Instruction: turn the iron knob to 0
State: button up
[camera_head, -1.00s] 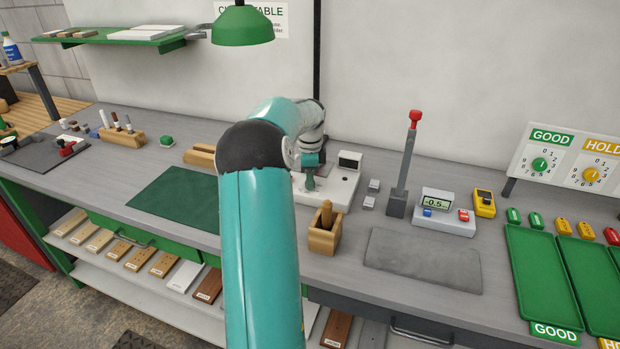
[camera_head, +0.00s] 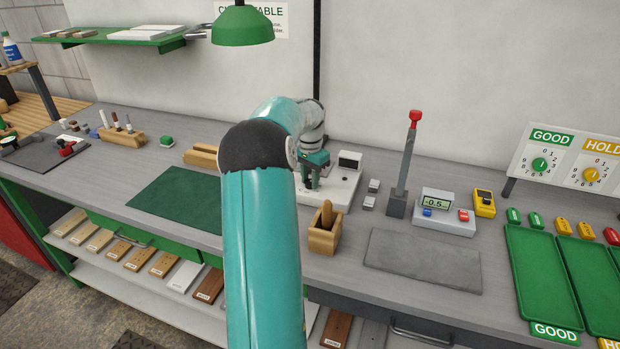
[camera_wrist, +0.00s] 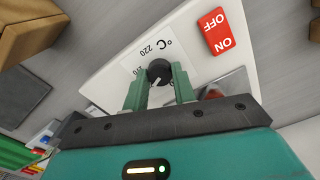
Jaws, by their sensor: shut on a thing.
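The iron knob (camera_wrist: 159,71) is a small black round dial on a white station, seen in the wrist view. The white station (camera_head: 342,190) stands on the bench in the head view, partly behind my arm. My gripper (camera_wrist: 160,82) has its two green fingers on either side of the knob and is shut on it. My gripper also shows in the head view (camera_head: 313,181), pointing down at the station. The knob's pointer and the 0 mark cannot be made out.
A red ON/OFF switch (camera_wrist: 218,31) sits on the station near the knob. A wooden holder (camera_head: 324,238) stands in front of the station. Two small grey blocks (camera_head: 371,194) and a red-topped lever post (camera_head: 406,165) stand to the right. The green mat (camera_head: 170,200) is clear.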

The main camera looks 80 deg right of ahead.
aim_at(310, 181)
jog(key=n, duration=1.3)
jog(key=shift+n, duration=0.3)
dwell(0.3)
jog(key=o, duration=1)
jog(key=shift+r, duration=0.15)
notch_tip(310, 181, up, 14)
jog(key=shift+f, duration=0.15)
